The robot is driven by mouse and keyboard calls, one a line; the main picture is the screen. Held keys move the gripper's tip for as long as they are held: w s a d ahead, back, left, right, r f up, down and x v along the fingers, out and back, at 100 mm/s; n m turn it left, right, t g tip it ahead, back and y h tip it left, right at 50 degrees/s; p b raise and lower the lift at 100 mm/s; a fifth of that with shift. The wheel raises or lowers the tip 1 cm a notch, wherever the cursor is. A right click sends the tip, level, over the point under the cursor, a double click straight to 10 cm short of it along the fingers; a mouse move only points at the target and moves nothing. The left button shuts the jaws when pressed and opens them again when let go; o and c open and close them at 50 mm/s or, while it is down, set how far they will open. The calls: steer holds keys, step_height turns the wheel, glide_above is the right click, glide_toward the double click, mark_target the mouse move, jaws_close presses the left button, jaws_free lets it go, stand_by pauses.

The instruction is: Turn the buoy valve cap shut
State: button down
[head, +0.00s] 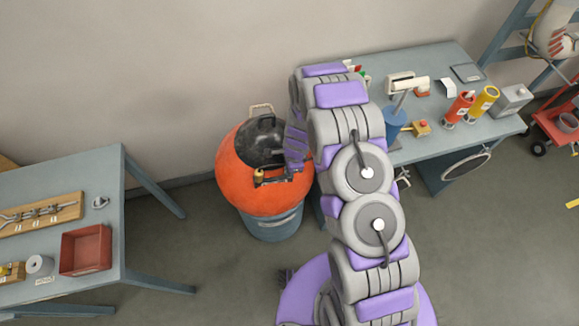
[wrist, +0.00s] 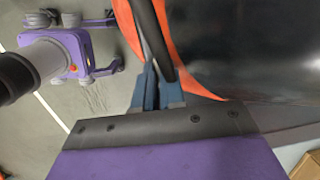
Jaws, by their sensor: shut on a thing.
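The orange buoy (head: 232,190) sits on a blue-grey drum (head: 273,228) in the head view, with a glossy black top (head: 262,140). A small brass-coloured fitting (head: 259,174) stands at its front, at the left end of a dark bar (head: 275,180). My gripper reaches down at the buoy's right side; its tips are hard to make out there. In the wrist view my gripper (wrist: 158,82) has its blue fingers close together around the end of a black bar (wrist: 151,35), beside the buoy's orange edge (wrist: 185,72). I cannot make out the valve cap itself between the fingers.
A left table (head: 105,195) holds a red bin (head: 85,250). The floor between the left table and drum is clear.

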stand_by(0.4)
steer(key=c, duration=1.5)
jaws_free()
step_height(320, 180, up, 17)
steer(key=d, duration=0.2)
steer(key=shift+d, duration=0.15)
